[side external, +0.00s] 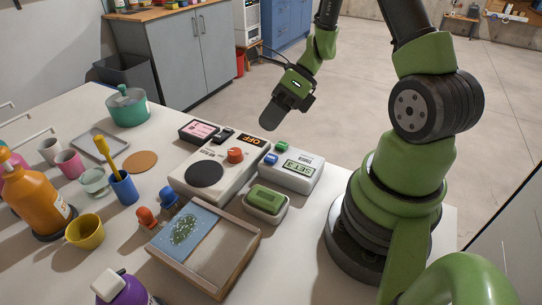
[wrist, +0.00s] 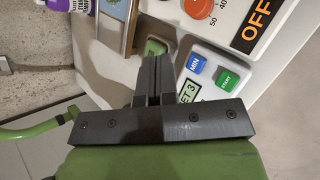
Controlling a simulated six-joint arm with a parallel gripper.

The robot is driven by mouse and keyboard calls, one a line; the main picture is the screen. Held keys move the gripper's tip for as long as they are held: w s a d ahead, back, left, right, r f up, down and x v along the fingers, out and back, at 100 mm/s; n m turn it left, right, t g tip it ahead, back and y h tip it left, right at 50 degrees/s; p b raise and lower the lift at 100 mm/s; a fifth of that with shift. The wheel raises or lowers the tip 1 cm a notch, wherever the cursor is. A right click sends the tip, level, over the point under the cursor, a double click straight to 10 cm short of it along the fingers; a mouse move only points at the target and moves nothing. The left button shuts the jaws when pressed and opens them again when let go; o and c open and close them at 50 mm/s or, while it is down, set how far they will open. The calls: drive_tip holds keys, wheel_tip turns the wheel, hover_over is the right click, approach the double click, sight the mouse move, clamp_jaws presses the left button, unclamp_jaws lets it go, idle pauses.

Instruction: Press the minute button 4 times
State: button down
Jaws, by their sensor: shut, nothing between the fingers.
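The minute button is the blue button marked MIN (wrist: 195,64) on a white timer box. It also shows in the side view (side external: 271,159). A green START button (wrist: 227,79) sits beside it and shows in the side view too (side external: 282,146). The timer's display (side external: 298,169) seems to read SET 3 and is partly cut off by my gripper in the wrist view. My gripper (side external: 270,123) is shut and empty. It hangs above and behind the timer, apart from it. In the wrist view its fingertips (wrist: 155,62) lie left of the blue button.
A white panel (side external: 180,178) with a red-orange knob (side external: 235,155), a black disc and an OFF sign stands left of the timer. A green block in a white dish (side external: 265,201) and a wooden tray (side external: 228,263) are in front. The table's back edge is close behind.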

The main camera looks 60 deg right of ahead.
sight(270, 155)
wheel_tip(270, 155, up, 4)
drive_tip(key=shift+f, duration=0.1)
idle(0.5)
drive_tip(key=shift+f, duration=0.15)
drive_tip(key=shift+f, duration=4.3)
drive_tip(key=shift+f, duration=0.4)
